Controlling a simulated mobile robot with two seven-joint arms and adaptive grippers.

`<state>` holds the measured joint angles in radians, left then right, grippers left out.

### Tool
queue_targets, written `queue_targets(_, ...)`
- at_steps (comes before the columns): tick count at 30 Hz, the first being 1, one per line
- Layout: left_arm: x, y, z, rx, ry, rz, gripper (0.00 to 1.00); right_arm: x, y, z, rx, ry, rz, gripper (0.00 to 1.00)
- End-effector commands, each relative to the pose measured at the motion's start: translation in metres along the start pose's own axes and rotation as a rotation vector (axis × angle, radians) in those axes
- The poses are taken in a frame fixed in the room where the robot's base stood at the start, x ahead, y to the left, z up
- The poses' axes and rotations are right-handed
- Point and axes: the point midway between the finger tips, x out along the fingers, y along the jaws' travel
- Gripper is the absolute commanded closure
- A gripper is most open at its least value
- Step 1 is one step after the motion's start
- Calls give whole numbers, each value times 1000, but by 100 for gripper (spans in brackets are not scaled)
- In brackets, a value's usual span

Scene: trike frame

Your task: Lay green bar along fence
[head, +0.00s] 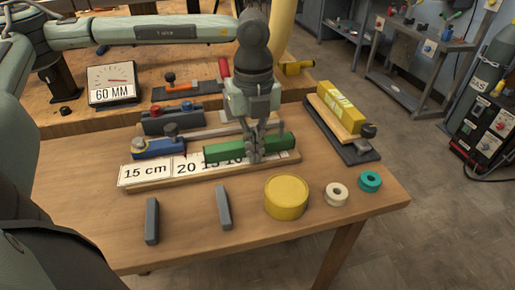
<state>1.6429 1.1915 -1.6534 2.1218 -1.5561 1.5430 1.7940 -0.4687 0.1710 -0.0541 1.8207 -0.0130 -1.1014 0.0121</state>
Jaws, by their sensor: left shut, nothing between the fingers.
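The green bar (225,151) lies lengthwise on a wooden board with a white printed scale (147,173) marked 15 cm and 20. A thin grey rail (203,133) runs behind the bar; I cannot tell whether this is the fence or whether the bar touches it. My left gripper (256,156) points down at the right half of the bar, its fingers shut and empty. The fingers hide part of the bar and some scale numbers; whether they touch the bar is unclear. My right gripper is not in view.
A blue clamp (158,148) sits at the board's left end. Two grey blocks (152,221), a yellow round tin (286,197), and white (336,194) and teal (370,181) rings stand in front. A yellow block on a wooden fixture (340,108) is at right.

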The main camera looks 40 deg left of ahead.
Motion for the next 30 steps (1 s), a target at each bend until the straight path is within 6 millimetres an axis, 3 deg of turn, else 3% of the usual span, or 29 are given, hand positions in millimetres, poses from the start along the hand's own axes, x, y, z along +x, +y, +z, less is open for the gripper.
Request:
queue_targets(13, 1, 0, 7, -1, 0, 0, 100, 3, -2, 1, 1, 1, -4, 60)
queue_targets(23, 3, 0, 60, -3, 0, 1, 100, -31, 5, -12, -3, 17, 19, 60)
queue_targets(30, 0, 0, 66, 1, -1, 0, 100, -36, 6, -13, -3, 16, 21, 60)
